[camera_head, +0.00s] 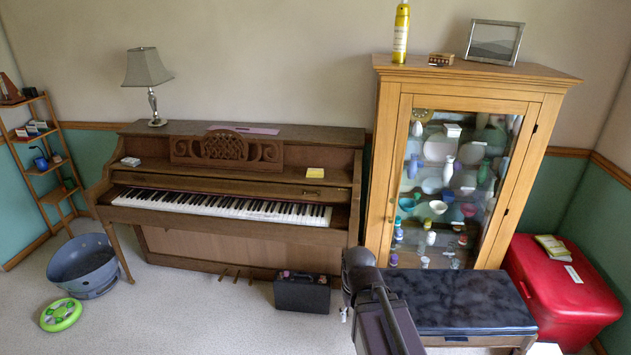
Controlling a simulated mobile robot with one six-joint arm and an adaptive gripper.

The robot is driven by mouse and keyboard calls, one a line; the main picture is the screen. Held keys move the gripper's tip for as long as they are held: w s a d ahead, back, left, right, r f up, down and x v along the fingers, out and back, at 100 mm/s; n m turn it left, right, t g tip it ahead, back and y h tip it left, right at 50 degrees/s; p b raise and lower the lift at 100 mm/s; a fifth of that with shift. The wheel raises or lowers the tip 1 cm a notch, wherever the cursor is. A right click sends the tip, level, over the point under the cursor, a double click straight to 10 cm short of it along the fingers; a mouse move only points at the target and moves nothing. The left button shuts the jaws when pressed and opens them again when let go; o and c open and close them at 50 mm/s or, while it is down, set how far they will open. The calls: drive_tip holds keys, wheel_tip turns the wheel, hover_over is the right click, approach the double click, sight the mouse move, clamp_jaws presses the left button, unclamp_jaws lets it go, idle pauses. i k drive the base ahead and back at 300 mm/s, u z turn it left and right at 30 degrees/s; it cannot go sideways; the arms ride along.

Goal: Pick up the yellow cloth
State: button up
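A small flat yellow piece (315,172), which looks like the yellow cloth, lies on the right part of the wooden ledge above the keys of the upright piano (160,240). Nothing covers it. Part of my dark arm shows at the bottom centre, in front of the black-topped bench and well below and to the right of the yellow piece. I cannot make out my gripper or its fingers in this view.
A glass-fronted cabinet (391,180) stands right of the piano, with a yellow spray can (401,33) on top. A dark case (302,293), a black-topped bench (455,300), a red chest (590,300) and a grey tub (85,262) stand on the floor. The floor at front left is mostly clear.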

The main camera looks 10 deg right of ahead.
sight(310, 172)
drive_tip(key=k, duration=0.8)
drive_tip(key=u, duration=0.35)
drive_tip(key=i, duration=0.6)
drive_tip(key=u, duration=0.35)
drive_tip(key=i, duration=1.85)
drive_tip(key=z, duration=0.9)
drive_tip(key=i, duration=0.65)
drive_tip(key=z, duration=0.3)
